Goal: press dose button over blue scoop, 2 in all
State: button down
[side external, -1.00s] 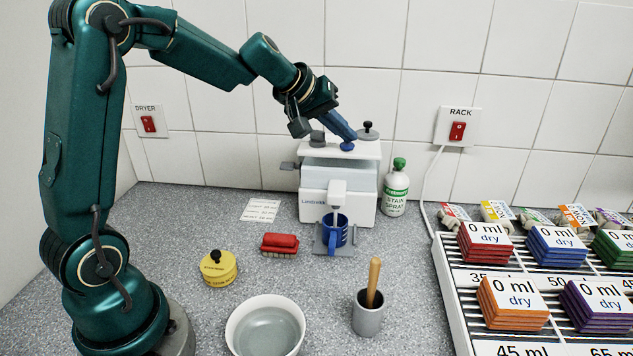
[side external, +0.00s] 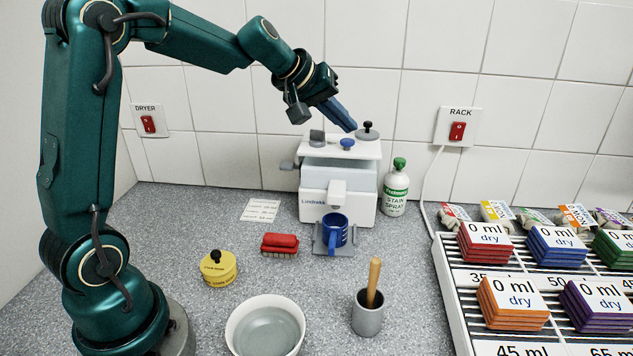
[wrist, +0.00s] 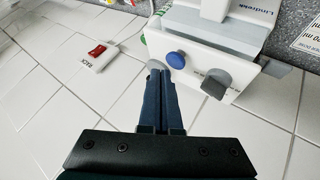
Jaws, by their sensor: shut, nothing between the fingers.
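The white dosing machine (side external: 312,205) stands against the tiled wall. Its blue dose button (side external: 347,143) is on the top and also shows in the wrist view (wrist: 176,60). The blue scoop (side external: 336,231), shaped like a mug with a handle, stands on the grey plate (side external: 320,247) under the spout (side external: 338,187). My gripper (side external: 353,127) is shut and empty, with its blue fingers just above the machine's top and clear of the button. In the wrist view the shut fingertips (wrist: 160,72) are beside the button. What the scoop holds is hidden.
A spray bottle (side external: 396,188) stands right of the machine. A red brush (side external: 280,243), yellow tin (side external: 218,268), white bowl (side external: 265,328), mortar (side external: 368,314) and rack (side external: 450,285) occupy the counter.

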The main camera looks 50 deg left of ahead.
aim_at(344, 143)
jog(key=shift+r, duration=2.5)
dwell(0.8)
notch_tip(344, 143, up, 4)
jog(key=shift+f, duration=0.1)
dwell(0.4)
